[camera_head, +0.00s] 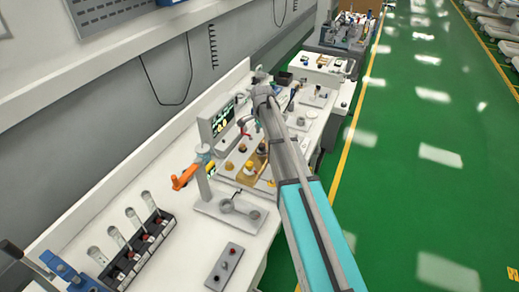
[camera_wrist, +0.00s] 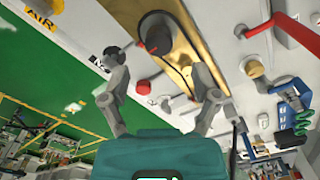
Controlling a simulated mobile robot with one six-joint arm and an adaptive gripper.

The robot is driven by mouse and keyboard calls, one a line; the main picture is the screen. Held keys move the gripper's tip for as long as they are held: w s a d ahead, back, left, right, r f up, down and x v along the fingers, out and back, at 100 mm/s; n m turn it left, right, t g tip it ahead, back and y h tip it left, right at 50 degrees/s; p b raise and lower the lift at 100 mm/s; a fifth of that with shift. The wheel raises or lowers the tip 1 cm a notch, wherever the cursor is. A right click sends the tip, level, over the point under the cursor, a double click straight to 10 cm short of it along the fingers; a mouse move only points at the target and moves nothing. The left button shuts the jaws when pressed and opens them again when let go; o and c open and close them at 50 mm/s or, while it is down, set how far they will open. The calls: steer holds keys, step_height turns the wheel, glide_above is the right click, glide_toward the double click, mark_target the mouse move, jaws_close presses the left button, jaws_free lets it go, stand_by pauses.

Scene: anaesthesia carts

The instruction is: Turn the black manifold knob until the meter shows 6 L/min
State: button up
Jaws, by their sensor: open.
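The black manifold knob (camera_wrist: 158,34), with some red on it, sits on a brass manifold plate (camera_wrist: 183,65) at the top of the wrist view. My gripper (camera_wrist: 160,80) is open, with one finger to each side below the knob in the picture. No contact with the knob shows. In the head view the brass manifold (camera_head: 246,180) lies on the white bench, partly behind my arm. The meter (camera_head: 221,122) stands upright behind it with a lit dark screen. Its digits look like 0.0 but are too small to be sure. The black knob cannot be made out there.
A black tube rack (camera_head: 138,250) is at the front left. Green floor (camera_head: 400,160) is open on the right.

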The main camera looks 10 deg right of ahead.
mark_target(261, 145)
steer(key=shift+f+b, duration=2.45)
steer(key=shift+f, duration=0.3)
jaws_close()
steer(key=shift+a, duration=0.15)
